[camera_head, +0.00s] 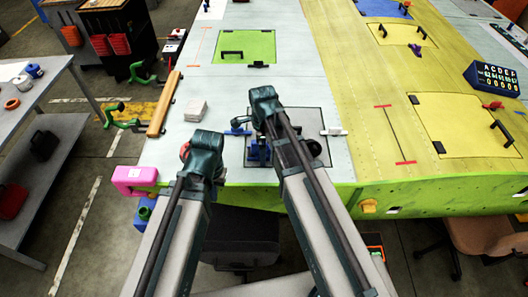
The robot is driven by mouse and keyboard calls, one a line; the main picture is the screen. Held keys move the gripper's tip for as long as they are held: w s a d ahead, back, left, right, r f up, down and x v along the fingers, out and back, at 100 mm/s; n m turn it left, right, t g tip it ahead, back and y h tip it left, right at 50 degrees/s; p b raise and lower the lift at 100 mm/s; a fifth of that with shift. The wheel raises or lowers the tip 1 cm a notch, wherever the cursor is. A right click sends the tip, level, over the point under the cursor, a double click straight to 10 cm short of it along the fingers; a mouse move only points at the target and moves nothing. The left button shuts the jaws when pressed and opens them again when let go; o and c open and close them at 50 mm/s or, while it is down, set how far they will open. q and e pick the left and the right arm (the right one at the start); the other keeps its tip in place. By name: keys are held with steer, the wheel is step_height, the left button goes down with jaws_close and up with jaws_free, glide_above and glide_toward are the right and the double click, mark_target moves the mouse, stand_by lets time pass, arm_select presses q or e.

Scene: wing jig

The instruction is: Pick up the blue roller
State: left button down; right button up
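A small blue object (258,153), which may be the blue roller, is on or above the dark square panel (318,118) at the wing's near edge. Its shape is partly hidden by my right arm. My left gripper (205,152) is at the end of the arm from the left, left of that object and apart from it. Its fingers are hidden behind the wrist. I cannot tell whether either is open or shut.
A pink clamp (134,176) sits at the wing's near left corner. A white stack (193,111), an orange-brown bar (164,104) and a white fitting (333,132) lie around the panel. A grey side table (40,92) stands at left. The wing surface above the panel is mostly clear.

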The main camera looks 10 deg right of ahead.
jaws_close()
arm_select(q)
steer(key=shift+r, duration=0.1)
stand_by(0.3)
